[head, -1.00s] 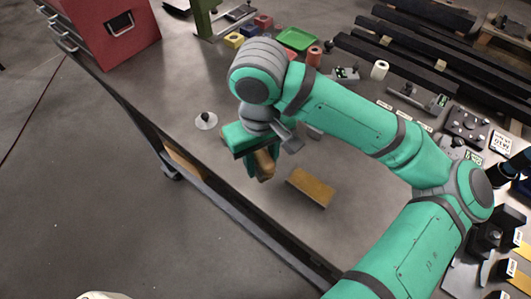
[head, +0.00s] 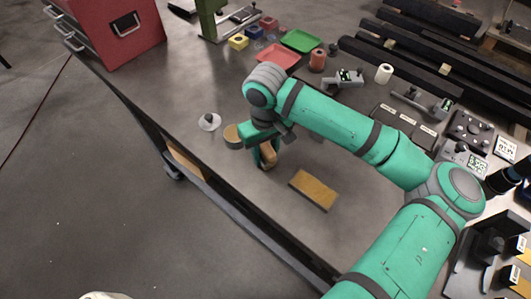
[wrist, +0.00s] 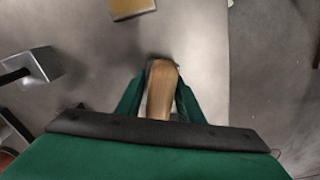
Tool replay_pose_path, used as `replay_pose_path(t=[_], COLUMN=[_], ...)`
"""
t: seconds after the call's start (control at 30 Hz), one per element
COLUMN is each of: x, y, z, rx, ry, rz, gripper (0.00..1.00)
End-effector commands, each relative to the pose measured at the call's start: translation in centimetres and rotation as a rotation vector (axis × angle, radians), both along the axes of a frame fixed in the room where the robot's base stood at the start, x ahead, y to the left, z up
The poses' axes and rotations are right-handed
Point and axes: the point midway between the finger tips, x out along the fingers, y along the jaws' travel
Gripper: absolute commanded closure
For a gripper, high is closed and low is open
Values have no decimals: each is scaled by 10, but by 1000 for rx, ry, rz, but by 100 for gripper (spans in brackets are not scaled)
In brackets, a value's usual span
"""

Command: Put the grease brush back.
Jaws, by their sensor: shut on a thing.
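The grease brush shows as a wooden handle (head: 268,154) at my gripper (head: 265,148), over the front part of the workbench. In the wrist view the brown handle (wrist: 161,92) lies between the two green fingers of my gripper (wrist: 160,104), which is shut on it. Its far end looks dark; the bristles cannot be made out. A round brown-topped tin (head: 232,136) stands just left of my gripper in the head view. A small pale disc with a black knob (head: 209,121) lies left of the tin. Whether the brush touches the bench is unclear.
A tan block (head: 314,190) lies to the right of my gripper. Red and green trays (head: 300,41), a red tool chest (head: 110,30) and dark rails stand farther back. The bench's front edge is close.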

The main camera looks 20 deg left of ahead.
Motion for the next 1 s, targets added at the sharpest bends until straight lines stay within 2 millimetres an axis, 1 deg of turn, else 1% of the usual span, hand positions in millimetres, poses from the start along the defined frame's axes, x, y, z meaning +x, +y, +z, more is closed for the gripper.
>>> replay_pose_path(t=[0.4,0.43,0.5,0.87,0.93,1.0], x=[0,0,0,0,0,0], y=[0,0,0,0,0,0], z=[-5,-6,-5,-3,2,11], rx=[0,0,-1,-1,1,0], ry=[0,0,-1,-1,-1,-1], rz=[-1,-1,-1,0,0,0], gripper=[87,64,47,47,47,47])
